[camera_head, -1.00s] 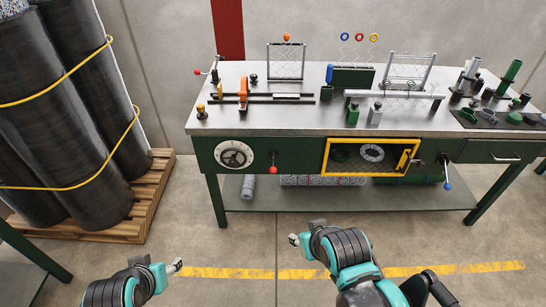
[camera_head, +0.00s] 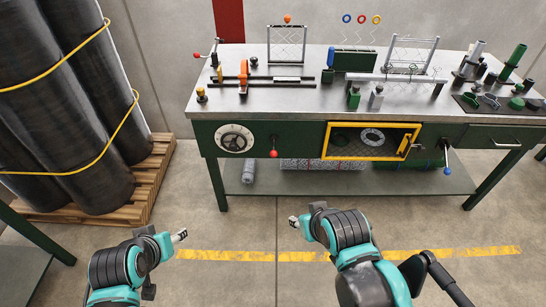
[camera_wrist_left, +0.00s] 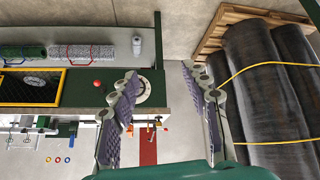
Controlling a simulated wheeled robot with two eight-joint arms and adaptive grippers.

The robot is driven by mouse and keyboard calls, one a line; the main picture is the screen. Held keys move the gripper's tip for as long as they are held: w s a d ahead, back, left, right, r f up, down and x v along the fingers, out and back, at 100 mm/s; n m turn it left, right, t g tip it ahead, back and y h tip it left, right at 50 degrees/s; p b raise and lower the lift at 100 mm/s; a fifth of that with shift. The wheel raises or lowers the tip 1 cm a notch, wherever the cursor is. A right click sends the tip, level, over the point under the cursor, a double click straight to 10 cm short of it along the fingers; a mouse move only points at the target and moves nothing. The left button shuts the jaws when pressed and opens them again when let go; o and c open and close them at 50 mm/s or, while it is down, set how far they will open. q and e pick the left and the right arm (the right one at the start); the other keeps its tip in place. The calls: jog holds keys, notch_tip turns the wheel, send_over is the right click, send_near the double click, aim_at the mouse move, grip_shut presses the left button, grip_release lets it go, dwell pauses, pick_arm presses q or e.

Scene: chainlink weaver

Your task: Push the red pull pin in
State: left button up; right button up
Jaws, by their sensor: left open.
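A red ball knob on a short stem (camera_head: 273,153) sticks out from the green front panel of the workbench, between a round white dial and the yellow-framed mesh door. It looks like the red pull pin; how far it stands out is hard to tell. The knob also shows in the left wrist view (camera_wrist_left: 98,86), left of the fingers. My left gripper (camera_head: 181,236) is open and empty, low in front of the bench and left of the knob. In the left wrist view its two fingers (camera_wrist_left: 163,85) stand apart. My right gripper (camera_head: 293,221) is below the knob, its jaws too small to read.
The workbench (camera_head: 235,105) carries racks, rails and tools. Its front holds the white dial (camera_head: 234,139), the yellow-framed door (camera_head: 325,141) and a blue-knobbed lever (camera_head: 447,171). Black rolls (camera_head: 60,110) stand on a pallet at left. Floor before the bench is clear.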

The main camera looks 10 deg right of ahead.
aim_at(272, 156)
pick_arm(q)
jog(key=w+d+n+t+h, duration=0.2)
jog(key=w+d+n+h, duration=0.3)
jog(key=w+d, duration=0.8)
jog(key=w+d+n+t+h, duration=0.25)
jog(key=w+d+n, duration=0.6)
jog(key=w, duration=0.75)
jog(key=w+d+f+n+t+h, duration=0.1)
jog(key=w+d+f+n, duration=0.15)
jog(key=f+n, duration=0.35)
jog(key=w+d+f+n+t+h+p, duration=0.1)
jog(key=d+f+n, duration=0.3)
jog(key=f, duration=0.4)
jog(key=w+d+f+n+t+h, duration=0.1)
jog(key=w+d+f+n, duration=0.2)
jog(key=f, duration=0.4)
jog(key=shift+n+g, duration=0.25)
jog(key=shift+n, duration=0.4)
jog(key=x, duration=0.4)
jog(key=b+x, duration=0.1)
jog(key=x, duration=0.1)
jog(key=shift+w+d+f, duration=0.1)
jog(key=shift+d+f, duration=0.15)
jog(key=shift+d, duration=0.05)
